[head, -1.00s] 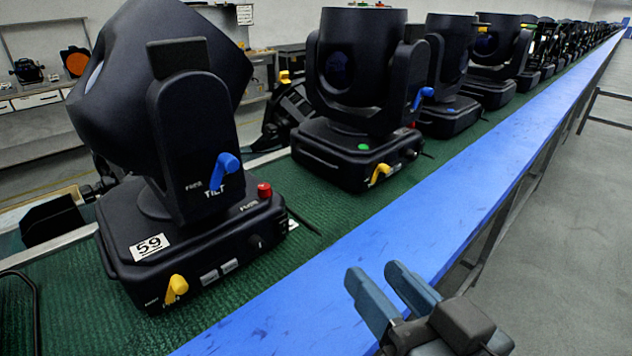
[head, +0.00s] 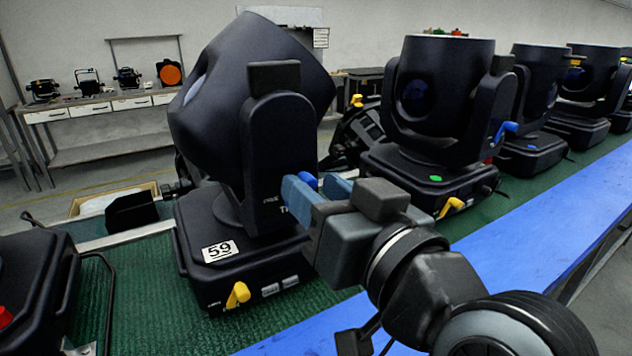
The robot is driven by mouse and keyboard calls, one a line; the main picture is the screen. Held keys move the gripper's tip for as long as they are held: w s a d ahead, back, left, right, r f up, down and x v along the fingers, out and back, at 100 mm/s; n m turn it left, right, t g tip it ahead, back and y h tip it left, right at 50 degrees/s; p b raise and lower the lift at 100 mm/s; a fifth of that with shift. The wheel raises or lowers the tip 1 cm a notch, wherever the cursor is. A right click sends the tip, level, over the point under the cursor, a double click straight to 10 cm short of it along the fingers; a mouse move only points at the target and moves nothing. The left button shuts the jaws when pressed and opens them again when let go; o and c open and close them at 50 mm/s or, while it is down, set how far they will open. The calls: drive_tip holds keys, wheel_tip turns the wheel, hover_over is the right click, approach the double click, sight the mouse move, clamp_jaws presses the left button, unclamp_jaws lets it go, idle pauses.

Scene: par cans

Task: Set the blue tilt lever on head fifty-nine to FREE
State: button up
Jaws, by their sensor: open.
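Head fifty-nine (head: 258,120) is a black moving-head light with a tilted head. Its base carries a white "59" label (head: 220,251) and a yellow lever (head: 238,294) low on the front. The blue tilt lever (head: 309,180) on its yoke shows only as a small blue piece between my fingers. The rest of it and most of the TILT lettering are hidden behind my gripper. My gripper (head: 318,190) is open, its blue-grey fingers at the yoke on either side of the lever. I cannot tell whether they touch it.
More black heads stand in a row to the right, the nearest with its own blue lever (head: 505,130) and yellow lever (head: 451,207). Another fixture (head: 38,290) is at the lower left. A blue rail (head: 520,248) edges the green bench mat (head: 140,290).

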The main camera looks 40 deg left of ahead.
drive_tip(key=shift+w+a, duration=0.2)
drive_tip(key=shift+a, duration=0.25)
clamp_jaws()
